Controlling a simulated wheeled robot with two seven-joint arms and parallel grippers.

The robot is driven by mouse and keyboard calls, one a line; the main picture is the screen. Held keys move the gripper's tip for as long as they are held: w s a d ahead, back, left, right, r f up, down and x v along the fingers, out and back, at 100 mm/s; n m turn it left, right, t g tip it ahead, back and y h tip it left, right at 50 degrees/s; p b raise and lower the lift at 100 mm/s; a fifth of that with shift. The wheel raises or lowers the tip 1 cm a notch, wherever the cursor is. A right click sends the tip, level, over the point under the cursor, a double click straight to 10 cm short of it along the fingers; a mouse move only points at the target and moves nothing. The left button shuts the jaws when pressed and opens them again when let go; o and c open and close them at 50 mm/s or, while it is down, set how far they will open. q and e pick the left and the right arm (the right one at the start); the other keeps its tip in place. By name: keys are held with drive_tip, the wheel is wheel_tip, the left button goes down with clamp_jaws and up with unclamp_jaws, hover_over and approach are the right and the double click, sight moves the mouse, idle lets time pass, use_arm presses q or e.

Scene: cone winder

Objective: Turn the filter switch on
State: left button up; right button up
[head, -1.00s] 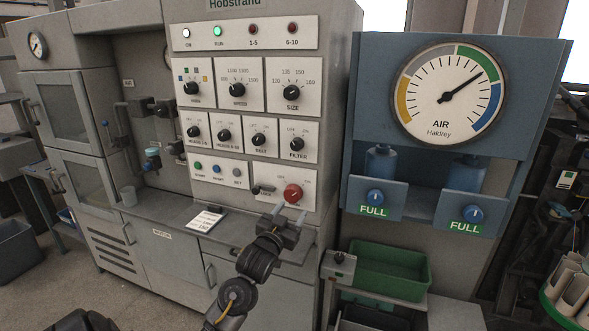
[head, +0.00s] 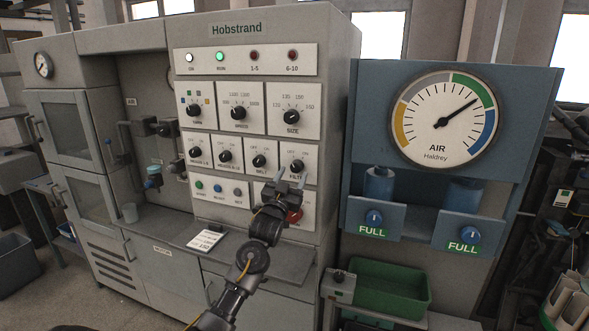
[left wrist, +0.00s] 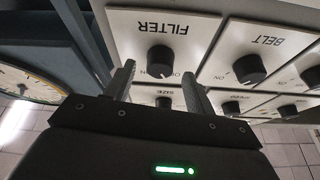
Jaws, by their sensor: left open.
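The filter switch (head: 297,166) is a black round knob on a white plate, at the right end of the lower knob row on the grey Hobstrand panel. In the left wrist view the filter knob (left wrist: 160,62) appears upside down under its FILTER label. My left gripper (head: 291,180) is open and empty, just below and in front of this knob. In the left wrist view its two fingers (left wrist: 158,70) stand on either side of the knob, apparently short of touching it. Fingers partly cover the plate's lower markings. I cannot tell the knob's setting. My right gripper is out of view.
The belt knob (head: 259,161) is close on the left, and the size knob (head: 291,117) is above. A red knob (head: 294,216) sits below, partly behind my gripper. A blue air-gauge cabinet (head: 350,165) stands on the right. A grey ledge (head: 285,262) juts out below the panel.

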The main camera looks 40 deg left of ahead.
use_arm(q)
drive_tip(key=shift+x, duration=1.05)
drive_tip(key=c, duration=1)
drive_tip(key=shift+o, duration=0.2)
